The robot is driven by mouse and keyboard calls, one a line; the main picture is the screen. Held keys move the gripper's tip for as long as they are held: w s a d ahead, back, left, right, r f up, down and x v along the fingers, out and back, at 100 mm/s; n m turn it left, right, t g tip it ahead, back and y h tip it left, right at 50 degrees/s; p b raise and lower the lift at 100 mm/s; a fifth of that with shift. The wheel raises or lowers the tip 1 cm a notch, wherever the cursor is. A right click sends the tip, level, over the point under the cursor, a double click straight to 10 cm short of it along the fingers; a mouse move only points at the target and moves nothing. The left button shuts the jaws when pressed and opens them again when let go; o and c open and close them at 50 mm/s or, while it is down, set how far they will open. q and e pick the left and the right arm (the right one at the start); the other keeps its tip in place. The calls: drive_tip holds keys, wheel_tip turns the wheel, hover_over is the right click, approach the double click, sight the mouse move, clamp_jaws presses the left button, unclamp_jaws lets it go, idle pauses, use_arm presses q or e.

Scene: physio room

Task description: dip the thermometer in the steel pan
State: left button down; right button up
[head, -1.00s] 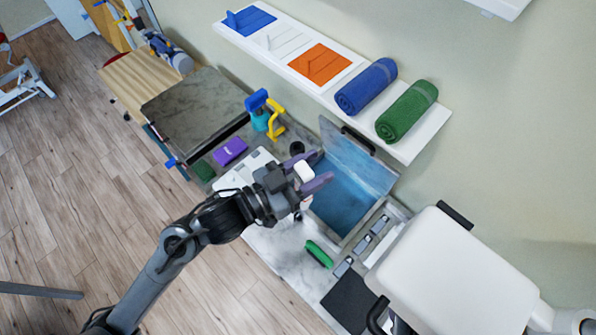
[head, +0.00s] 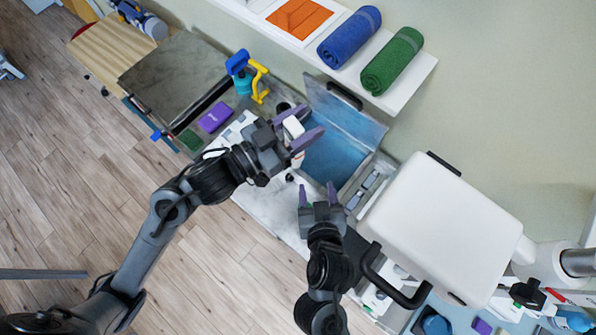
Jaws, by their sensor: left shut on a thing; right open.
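The steel pan (head: 361,125) stands on the counter with its lid raised at the back, and blue water shows inside it. My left gripper (head: 302,119) is shut on a small white thing, which appears to be the thermometer (head: 293,128), at the pan's left side. The thermometer's lower part is hard to make out against the pan and counter, so I cannot tell its height over the water. My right gripper (head: 317,187) is open and empty, in front of the pan's near edge.
Purple box (head: 215,117), a blue-and-teal tool (head: 240,72) and a yellow tool (head: 260,82) lie left of the pan. A large white padded machine (head: 445,230) stands to the right. A shelf with a blue towel (head: 350,37) and a green towel (head: 392,61) overhangs behind.

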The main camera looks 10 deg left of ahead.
sight(294, 165)
drive_tip(key=shift+n+y, duration=0.4)
drive_tip(key=shift+y, duration=0.3)
drive_tip(key=a+r, duration=0.2)
drive_tip(key=a, duration=0.1)
drive_tip(key=a+r, duration=0.1)
drive_tip(key=shift+w+a+r, duration=0.2)
drive_tip(key=shift+w+a, duration=0.1)
drive_tip(key=shift+a, duration=0.1)
drive_tip(key=shift+t, duration=0.3)
drive_tip(key=shift+x, duration=3.5)
drive_tip(key=c, duration=0.9)
use_arm(q)
drive_tip(key=shift+c, duration=2)
unclamp_jaws()
use_arm(e)
clamp_jaws()
